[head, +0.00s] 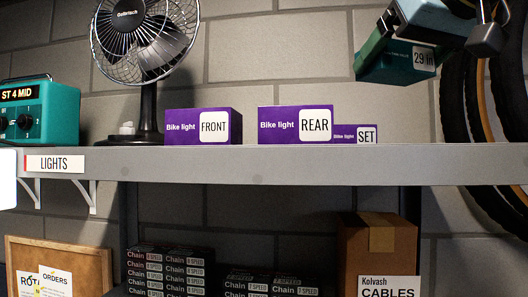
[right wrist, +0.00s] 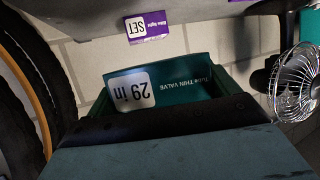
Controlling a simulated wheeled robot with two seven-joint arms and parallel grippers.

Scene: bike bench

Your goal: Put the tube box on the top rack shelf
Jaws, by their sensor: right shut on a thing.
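The tube box (head: 398,64) is teal with a white "29 in" label and hangs in the air at the upper right of the head view, above the shelf's height. It also shows in the right wrist view (right wrist: 180,85), label upside down, reading "THIN VALVE". My right gripper (head: 385,42) is shut on it; its fingers partly cover the box. The grey rack shelf (head: 250,168), with a "LIGHTS" tag on its front edge, spans the head view. My left gripper does not show in the head view.
On the shelf stand purple bike light boxes marked FRONT (head: 183,127), REAR (head: 281,125) and SET (head: 345,134), a black fan (head: 148,105) and a teal radio (head: 40,112). Tyres (head: 475,95) hang at the right. The shelf right of SET looks clear. Below are chain boxes (head: 165,270) and a cables carton (head: 350,255).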

